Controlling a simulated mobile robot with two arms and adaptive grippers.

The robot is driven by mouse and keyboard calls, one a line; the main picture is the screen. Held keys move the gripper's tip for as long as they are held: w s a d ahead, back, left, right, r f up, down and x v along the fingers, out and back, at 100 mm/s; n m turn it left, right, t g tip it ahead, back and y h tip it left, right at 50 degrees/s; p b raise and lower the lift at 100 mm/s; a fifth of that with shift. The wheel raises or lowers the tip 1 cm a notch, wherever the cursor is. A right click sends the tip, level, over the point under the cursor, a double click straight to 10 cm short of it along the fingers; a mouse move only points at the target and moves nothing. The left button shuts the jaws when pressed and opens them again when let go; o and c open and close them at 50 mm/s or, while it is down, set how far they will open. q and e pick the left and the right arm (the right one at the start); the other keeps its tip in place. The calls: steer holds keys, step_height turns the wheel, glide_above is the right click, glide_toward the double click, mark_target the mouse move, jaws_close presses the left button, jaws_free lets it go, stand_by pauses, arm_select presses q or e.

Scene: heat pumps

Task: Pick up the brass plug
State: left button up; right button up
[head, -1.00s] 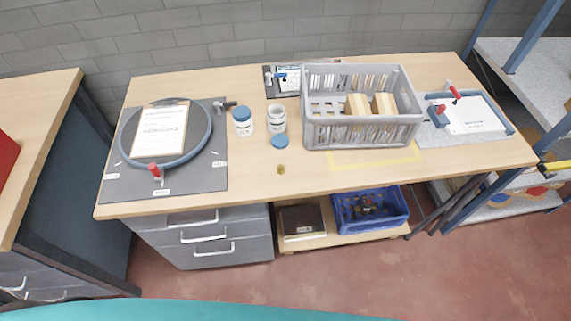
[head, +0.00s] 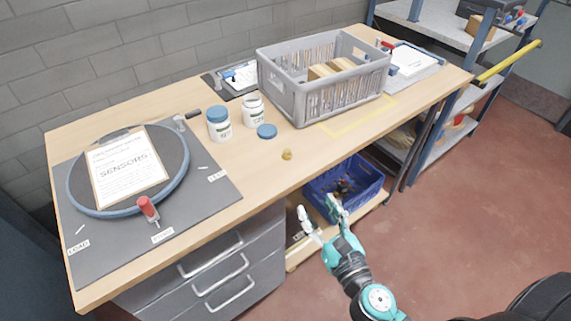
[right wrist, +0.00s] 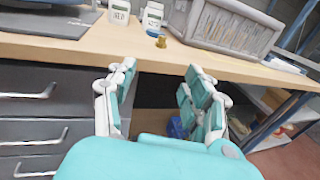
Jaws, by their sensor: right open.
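The small brass plug (head: 287,154) stands on the wooden workbench near its front edge, in front of the blue lid. It also shows in the right wrist view (right wrist: 161,41), beyond my fingertips and a little above them in the picture. My right gripper (head: 321,212) is open and empty, in front of the bench and apart from the plug. In the right wrist view its two teal and white fingers (right wrist: 160,75) are spread wide, with the bench edge behind them. My left gripper is not in view.
A blue lid (head: 267,131), two white jars (head: 219,125) and a grey crate (head: 301,101) stand behind the plug. A round blue-rimmed fixture with a clipboard (head: 125,170) is at left. Drawers (head: 215,270) and a blue bin (head: 345,188) are below the benchtop.

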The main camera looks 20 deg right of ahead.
steer(key=p, duration=0.2)
glide_toward(289, 154)
steer(key=w, duration=0.1)
steer(key=w+p, duration=0.1)
steer(key=w, duration=0.1)
steer(key=shift+w+a+r, duration=0.2)
steer(key=shift+a+r, duration=0.1)
steer(key=shift+a, duration=0.05)
steer(key=w, duration=0.5)
steer(key=shift+w+a+f+p, duration=0.15)
steer(key=shift+w+f+p, duration=0.1)
steer(key=shift+w+p, duration=0.15)
steer(key=shift+c, duration=0.6)
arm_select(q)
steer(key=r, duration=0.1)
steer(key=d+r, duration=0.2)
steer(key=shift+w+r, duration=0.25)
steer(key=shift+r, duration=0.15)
arm_select(e)
jaws_close()
